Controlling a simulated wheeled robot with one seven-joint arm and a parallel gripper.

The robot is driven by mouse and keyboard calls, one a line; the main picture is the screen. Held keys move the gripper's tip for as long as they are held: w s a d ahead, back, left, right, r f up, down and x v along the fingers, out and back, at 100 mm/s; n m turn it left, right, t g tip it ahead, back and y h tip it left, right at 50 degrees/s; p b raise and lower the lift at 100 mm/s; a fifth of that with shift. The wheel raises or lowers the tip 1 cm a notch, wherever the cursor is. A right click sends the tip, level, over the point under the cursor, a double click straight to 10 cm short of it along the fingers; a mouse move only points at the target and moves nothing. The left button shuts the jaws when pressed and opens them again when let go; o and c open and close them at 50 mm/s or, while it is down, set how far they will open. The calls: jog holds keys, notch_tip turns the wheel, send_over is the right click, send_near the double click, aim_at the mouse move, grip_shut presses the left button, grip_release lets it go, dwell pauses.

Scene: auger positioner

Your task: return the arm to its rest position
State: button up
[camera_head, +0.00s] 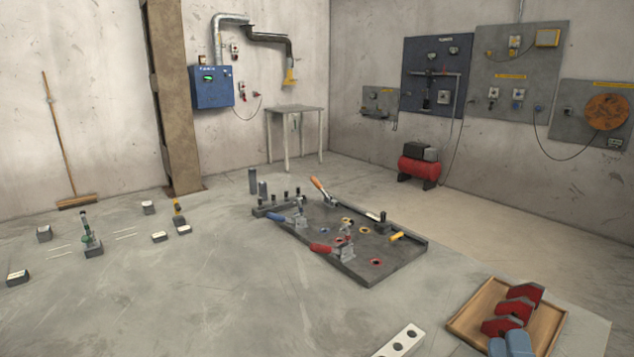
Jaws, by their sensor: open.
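My arm and my gripper are not in view in the head camera. A dark fixture plate (385,270) lies in the middle of the grey work surface. It carries clamps with a blue handle (277,217), a red handle (321,248) and an orange handle (318,185), and several coloured rings around holes.
A pale bar with holes (401,342) is cut by the bottom edge. Small blocks stand at left. The front left surface is clear.

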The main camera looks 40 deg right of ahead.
jog(key=s+a+f+n+y, duration=0.2)
jog(key=s+a+n+y, duration=0.3)
jog(key=a+n+y, duration=0.4)
jog(key=s+a+f+n+y, duration=0.2)
jog(key=s+a+n+y, duration=0.3)
jog(key=n, duration=1.4)
jog(key=a+y, duration=0.4)
jog(key=a, duration=0.1)
jog(key=shift+s+a+f+n+g+y, duration=0.2)
jog(key=shift+s+a+n+g+y, duration=0.1)
jog(key=shift+s+a+g, duration=0.1)
